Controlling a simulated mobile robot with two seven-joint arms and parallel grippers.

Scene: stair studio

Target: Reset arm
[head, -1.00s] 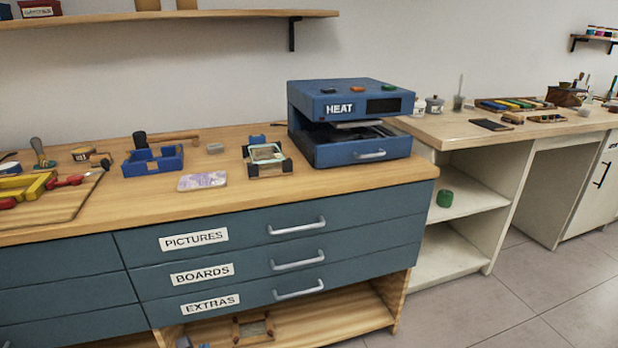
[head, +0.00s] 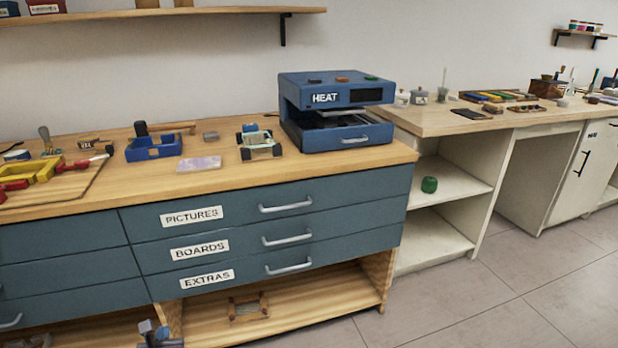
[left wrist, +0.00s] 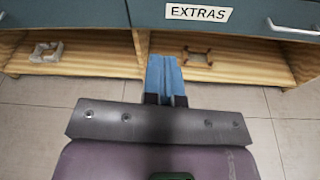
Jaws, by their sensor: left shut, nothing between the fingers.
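My left gripper (head: 158,336) shows at the bottom of the head view, low in front of the open shelf under the drawers. In the left wrist view its blue fingers (left wrist: 166,84) are together with nothing between them, pointing toward the lower shelf below the EXTRAS drawer. The fingers appear clear of the cabinet. My right gripper is in neither view.
A workbench (head: 300,168) with PICTURES, BOARDS and EXTRAS drawers stands ahead, all shut. On it are a blue heat press (head: 335,112), a blue tray (head: 153,149) and tools. A small frame (head: 248,307) lies on the lower shelf. Open floor (head: 500,290) is at right.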

